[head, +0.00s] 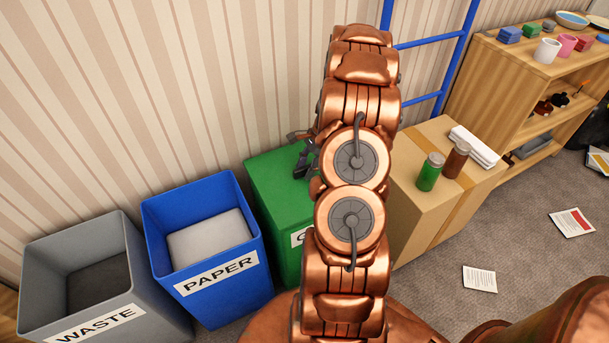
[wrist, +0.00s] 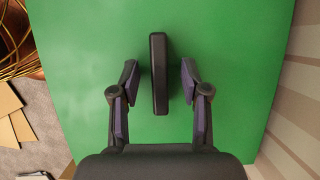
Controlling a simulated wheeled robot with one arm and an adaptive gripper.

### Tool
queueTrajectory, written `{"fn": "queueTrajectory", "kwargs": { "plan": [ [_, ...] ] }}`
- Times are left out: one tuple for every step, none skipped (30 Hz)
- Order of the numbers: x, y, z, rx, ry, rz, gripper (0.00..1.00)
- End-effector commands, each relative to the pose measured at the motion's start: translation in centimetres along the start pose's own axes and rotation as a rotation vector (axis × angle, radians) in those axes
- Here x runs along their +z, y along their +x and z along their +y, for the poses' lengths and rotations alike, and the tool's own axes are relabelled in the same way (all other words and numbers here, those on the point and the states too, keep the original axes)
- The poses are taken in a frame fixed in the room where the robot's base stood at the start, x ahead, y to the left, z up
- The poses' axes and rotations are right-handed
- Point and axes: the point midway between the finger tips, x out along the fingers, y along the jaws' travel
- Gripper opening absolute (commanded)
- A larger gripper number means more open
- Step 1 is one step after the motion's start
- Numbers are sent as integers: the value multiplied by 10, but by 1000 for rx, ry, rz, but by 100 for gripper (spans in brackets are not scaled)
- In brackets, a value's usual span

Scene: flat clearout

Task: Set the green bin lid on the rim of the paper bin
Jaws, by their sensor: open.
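The green bin lid (head: 268,178) lies flat on top of the green bin (head: 283,240) in the head view, partly hidden by my arm. In the wrist view the lid (wrist: 90,60) fills most of the picture, with its black bar handle (wrist: 159,72) standing in the middle. My gripper (wrist: 160,82) is open, with one finger on each side of the handle and a gap on both sides. It also shows small over the lid in the head view (head: 304,160). The blue paper bin (head: 163,247) stands left of the green bin, lidless, with a pale grey block (head: 208,239) inside.
A grey waste bin (head: 150,285) stands left of the paper bin. A cardboard box (head: 413,205) with a green jar (head: 429,174) and a brown jar (head: 455,160) stands to the right. A striped wall (head: 200,80) runs close behind the bins. Papers (head: 480,278) lie on the floor.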

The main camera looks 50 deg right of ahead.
Motion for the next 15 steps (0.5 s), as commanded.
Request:
{"fn": "queueTrajectory", "kwargs": {
  "plan": [
    [0,1,0,0,0,0,46],
    [0,1,0,-1,0,0,46],
    [0,1,0,-1,0,0,46],
    [0,0,0,-1,0,0,46],
    [0,0,0,-1,0,0,46],
    [0,0,0,-1,0,0,45],
    [0,0,0,-2,0,0,42],
    [0,0,0,-2,0,1,39],
    [0,0,0,-2,0,1,34],
    [0,0,0,-2,0,1,31],
    [0,0,0,-2,0,1,28],
    [0,0,0,-2,0,1,24],
    [0,0,0,-2,0,1,21],
    [0,0,0,-2,0,1,18],
    [0,0,0,-2,0,1,14]
  ]
}}
